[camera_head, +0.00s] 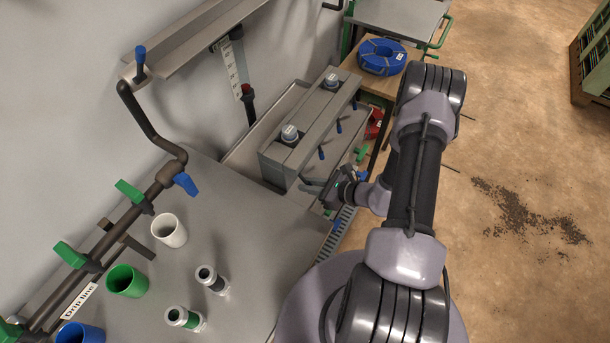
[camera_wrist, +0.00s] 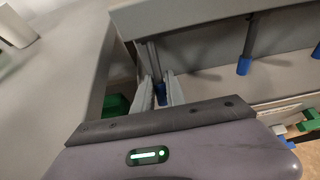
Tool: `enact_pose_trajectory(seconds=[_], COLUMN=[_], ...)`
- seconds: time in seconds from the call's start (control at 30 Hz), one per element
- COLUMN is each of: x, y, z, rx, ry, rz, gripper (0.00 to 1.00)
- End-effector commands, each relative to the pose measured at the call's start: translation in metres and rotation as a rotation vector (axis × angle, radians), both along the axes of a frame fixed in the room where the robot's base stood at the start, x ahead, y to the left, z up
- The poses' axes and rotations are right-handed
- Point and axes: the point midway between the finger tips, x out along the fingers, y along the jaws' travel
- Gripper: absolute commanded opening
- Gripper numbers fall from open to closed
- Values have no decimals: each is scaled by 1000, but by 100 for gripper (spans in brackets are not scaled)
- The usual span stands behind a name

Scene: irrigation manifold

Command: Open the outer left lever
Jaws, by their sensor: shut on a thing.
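A grey manifold box (camera_head: 290,160) has a row of thin levers with blue tips on its front. The leftmost lever (camera_wrist: 153,58) in the wrist view stands at the box's left end, its blue tip between my fingers. My gripper (camera_wrist: 160,92) is shut on that lever near its tip. In the head view my gripper (camera_head: 314,188) is at the near end of the box, where it hides this lever. A middle lever (camera_wrist: 248,45) and a right lever (camera_wrist: 316,50) stand apart from my gripper; their blue tips also show in the head view.
A grey bench (camera_head: 255,240) with white and green cups and two fittings lies left of my gripper. A pipe with green and blue handles runs along the wall. Green parts (camera_wrist: 310,120) sit low at the right in the wrist view. A blue hose coil (camera_head: 382,56) lies beyond the box.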

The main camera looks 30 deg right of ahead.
Motion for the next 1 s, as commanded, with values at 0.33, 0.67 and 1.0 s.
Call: enact_pose_trajectory(seconds=[0.33,0.67,1.0], x=[-8,-12,-14], y=[-6,-9,-10], z=[23,32,36], rx=[-172,-289,-340], ry=[254,430,509], rz=[3,2,0], gripper=[0,0,0])
